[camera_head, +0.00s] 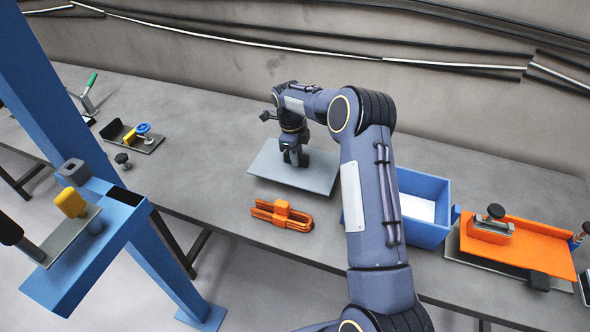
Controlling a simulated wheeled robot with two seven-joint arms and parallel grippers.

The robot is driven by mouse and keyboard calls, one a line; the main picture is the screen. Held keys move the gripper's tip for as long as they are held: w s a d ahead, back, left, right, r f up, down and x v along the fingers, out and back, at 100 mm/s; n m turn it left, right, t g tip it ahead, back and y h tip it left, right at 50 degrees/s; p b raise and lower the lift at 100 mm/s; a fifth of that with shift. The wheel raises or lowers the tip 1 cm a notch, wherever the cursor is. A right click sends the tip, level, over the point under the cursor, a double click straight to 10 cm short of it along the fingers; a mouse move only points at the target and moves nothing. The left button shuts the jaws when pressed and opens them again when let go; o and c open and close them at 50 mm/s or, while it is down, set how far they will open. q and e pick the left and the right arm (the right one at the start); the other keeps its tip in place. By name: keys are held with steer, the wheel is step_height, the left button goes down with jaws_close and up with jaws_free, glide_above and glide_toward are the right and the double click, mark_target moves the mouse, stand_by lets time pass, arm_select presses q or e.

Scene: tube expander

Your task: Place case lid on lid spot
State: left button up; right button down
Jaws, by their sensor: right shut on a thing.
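The case lid appears to be the flat grey-blue plate (268,170) lying level at or just above the middle of the table. My right gripper (296,160) points down at the plate's middle and is shut on it; the fingertips and the grip point are hard to make out. I cannot tell whether the plate touches the table. No separate lid spot can be made out; the surface under the plate is hidden. A blue open box (425,236) with a white bottom stands to the right, partly behind my right arm. My left gripper is not in view.
An orange clamp-like tool (282,214) lies just in front of the plate. An orange fixture (540,245) with black knobs is at the right. A blue frame (60,90) with a press-like head stands at the left. Small fixtures (135,136) sit on the left tabletop. The back wall carries cables.

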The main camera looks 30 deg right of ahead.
step_height(320, 180, down, 5)
steer(key=shift+r+b, duration=0.1)
steer(key=shift+b, duration=0.8)
steer(key=shift+r, duration=0.1)
steer(key=c, duration=1.3)
jaws_free()
steer(key=shift+f, duration=0.2)
steer(key=shift+o, duration=0.2)
